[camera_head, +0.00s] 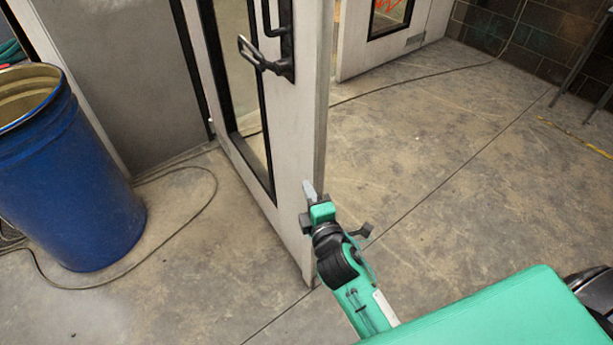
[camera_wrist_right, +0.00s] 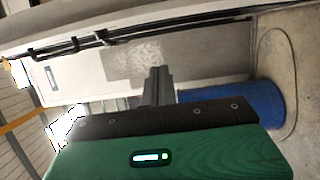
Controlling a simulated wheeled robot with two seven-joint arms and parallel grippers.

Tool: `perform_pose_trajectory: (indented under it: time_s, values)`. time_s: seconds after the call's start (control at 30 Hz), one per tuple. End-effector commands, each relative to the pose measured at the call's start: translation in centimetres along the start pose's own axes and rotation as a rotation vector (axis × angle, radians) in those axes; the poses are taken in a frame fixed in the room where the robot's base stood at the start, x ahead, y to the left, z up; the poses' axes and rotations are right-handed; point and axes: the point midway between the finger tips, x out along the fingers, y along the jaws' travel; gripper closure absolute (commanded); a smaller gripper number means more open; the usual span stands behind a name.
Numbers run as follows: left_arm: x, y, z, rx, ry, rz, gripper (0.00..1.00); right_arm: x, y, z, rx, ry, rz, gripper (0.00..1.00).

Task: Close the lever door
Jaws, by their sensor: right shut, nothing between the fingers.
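The lever door (camera_head: 307,110) is a pale grey-white door with a tall dark-framed window, standing open in the head view. Its black lever handle (camera_head: 256,58) is high on the door face, beside a dark plate. My right gripper (camera_head: 309,190) is shut and empty, low beside the door's free edge and well below the lever. I cannot tell whether it touches the door. In the right wrist view the shut fingers (camera_wrist_right: 158,84) point toward a pale door surface (camera_wrist_right: 60,18) across the top. My left gripper is not in view.
A blue barrel (camera_head: 65,180) stands on the left; it also shows in the right wrist view (camera_wrist_right: 248,98). A thin cable (camera_head: 125,285) lies on the floor. Another windowed door panel (camera_head: 353,45) is behind.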

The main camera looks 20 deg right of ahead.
Motion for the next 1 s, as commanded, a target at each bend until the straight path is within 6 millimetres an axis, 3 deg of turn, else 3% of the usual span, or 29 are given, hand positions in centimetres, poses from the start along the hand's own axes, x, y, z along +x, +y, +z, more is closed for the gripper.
perform_pose_trajectory:
  time_s: [0.57,0.73,1.0]
  values:
    - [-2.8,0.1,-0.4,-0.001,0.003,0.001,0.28,9.9,0.2,0.0,0.004,0.0,-0.002,1.0]
    - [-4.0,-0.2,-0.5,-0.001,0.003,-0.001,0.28,10.2,0.1,2.7,0.002,0.0,-0.004,1.0]
    - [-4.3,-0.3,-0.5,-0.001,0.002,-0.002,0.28,10.5,-0.1,3.9,0.003,0.001,-0.002,1.0]
